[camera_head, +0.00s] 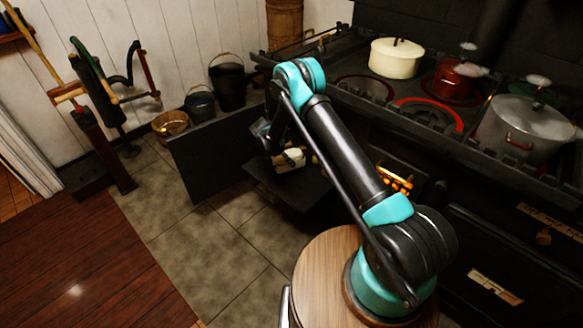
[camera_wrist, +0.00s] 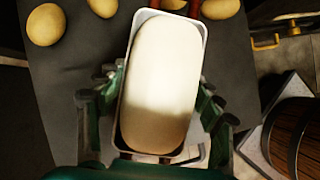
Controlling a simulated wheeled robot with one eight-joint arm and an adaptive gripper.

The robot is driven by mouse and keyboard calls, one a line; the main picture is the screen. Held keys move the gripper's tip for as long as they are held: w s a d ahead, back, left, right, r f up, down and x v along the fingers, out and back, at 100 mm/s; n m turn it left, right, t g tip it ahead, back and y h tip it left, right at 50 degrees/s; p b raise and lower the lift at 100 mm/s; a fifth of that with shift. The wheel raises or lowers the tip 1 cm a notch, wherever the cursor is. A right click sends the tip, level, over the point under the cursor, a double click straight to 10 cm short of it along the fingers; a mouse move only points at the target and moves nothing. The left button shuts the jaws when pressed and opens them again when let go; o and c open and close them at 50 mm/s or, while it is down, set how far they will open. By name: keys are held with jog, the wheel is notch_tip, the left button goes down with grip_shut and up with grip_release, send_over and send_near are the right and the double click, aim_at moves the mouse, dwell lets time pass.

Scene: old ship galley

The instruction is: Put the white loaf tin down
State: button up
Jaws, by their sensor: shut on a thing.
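The white loaf tin (camera_wrist: 143,15) fills the middle of the wrist view, with a pale, rounded loaf (camera_wrist: 163,70) inside it. My gripper (camera_wrist: 160,112) has its green fingers along the tin's two long sides and is shut on it. In the head view the tin (camera_head: 291,159) shows small and partly hidden by my arm, over a dark open oven door or shelf (camera_head: 283,190). I cannot tell whether the tin touches that surface.
Several round, potato-like or roll-like things (camera_wrist: 45,25) lie around the tin's far end. A wooden barrel (camera_wrist: 295,135) is at right in the wrist view. A cream pot (camera_head: 396,60) and other pots stand on the stove. Buckets (camera_head: 228,85) stand by the wall; the tiled floor (camera_head: 200,240) is clear.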

jog(key=shift+f, duration=2.7)
jog(key=o, duration=1.6)
jog(key=shift+f, duration=0.1)
jog(key=v, duration=1.2)
